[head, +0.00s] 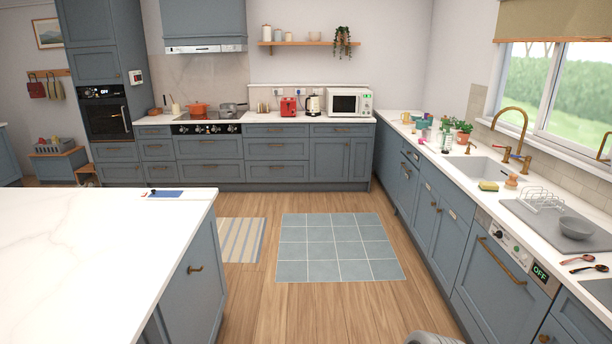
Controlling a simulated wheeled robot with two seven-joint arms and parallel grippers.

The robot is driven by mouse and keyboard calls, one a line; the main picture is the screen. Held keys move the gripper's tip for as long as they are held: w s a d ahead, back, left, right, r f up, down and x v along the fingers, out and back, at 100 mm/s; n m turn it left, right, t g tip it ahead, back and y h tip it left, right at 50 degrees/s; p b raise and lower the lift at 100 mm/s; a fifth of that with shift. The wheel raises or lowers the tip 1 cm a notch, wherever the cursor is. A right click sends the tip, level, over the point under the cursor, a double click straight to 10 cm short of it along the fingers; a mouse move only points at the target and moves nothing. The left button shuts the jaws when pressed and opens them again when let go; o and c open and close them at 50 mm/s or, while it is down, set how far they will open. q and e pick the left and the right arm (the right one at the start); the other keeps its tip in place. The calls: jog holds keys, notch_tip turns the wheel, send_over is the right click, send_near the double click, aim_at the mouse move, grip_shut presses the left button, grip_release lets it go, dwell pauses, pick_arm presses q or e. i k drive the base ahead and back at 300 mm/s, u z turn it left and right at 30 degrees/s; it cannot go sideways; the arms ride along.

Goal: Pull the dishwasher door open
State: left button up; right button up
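The dishwasher stands in the right-hand counter run, near the bottom right of the head view. Its door (497,284) is a blue panel with a long slanting brass bar handle (501,260) near its top. The door looks shut, in line with the cabinets. Above it, a pale control panel (515,253) carries a knob, buttons and a dark display reading OFF. Neither of my grippers is in view. A grey rounded piece at the bottom edge may be part of my own body.
Wooden floor (313,298) in front of the dishwasher is clear. A grey tiled mat (338,247) lies beyond. A white-topped island (85,255) stands left. A sink (475,168), drainer with rack and bowl (576,227), and spoons (583,258) are on the right counter.

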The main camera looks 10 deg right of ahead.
aim_at(507, 305)
jog(key=i, duration=1.95)
jog(key=z, duration=0.7)
jog(key=i, duration=1.55)
jog(key=z, duration=1.95)
jog(key=i, duration=0.9)
jog(key=z, duration=0.7)
